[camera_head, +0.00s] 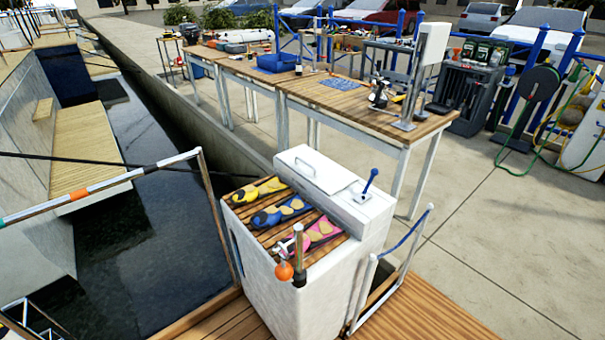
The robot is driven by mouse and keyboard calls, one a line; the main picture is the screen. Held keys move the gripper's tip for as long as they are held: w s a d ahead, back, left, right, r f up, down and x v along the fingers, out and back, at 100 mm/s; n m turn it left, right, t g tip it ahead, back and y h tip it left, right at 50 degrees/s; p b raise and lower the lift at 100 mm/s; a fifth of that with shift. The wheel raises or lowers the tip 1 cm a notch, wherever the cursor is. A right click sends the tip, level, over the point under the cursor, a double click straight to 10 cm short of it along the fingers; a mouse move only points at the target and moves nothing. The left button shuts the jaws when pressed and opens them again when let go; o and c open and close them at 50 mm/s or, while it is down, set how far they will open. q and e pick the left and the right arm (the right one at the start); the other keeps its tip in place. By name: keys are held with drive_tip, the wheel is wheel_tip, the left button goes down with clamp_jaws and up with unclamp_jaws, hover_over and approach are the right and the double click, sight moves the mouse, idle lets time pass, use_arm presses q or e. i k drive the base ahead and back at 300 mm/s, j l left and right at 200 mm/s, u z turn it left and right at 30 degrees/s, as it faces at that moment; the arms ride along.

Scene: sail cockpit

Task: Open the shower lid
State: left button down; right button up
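A white cockpit locker (325,275) stands in the lower middle. On its far side is a raised white box with a flat white lid (318,170), which lies shut and carries a bar handle (305,167). I take this to be the shower lid, though no label shows. A blue lever (370,181) stands upright at the right end of the box. Neither of my grippers is in view, and nothing touches the lid.
Yellow, blue and pink gear lies on the slatted locker top (258,212). A rail (95,187) crosses on the left. Wooden workbenches (340,96) stand behind. Concrete at right is clear.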

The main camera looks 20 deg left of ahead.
sight(330, 178)
drive_tip(key=j+z, duration=0.4)
drive_tip(key=j, duration=0.45)
drive_tip(key=j+z, duration=0.45)
drive_tip(key=j, duration=0.4)
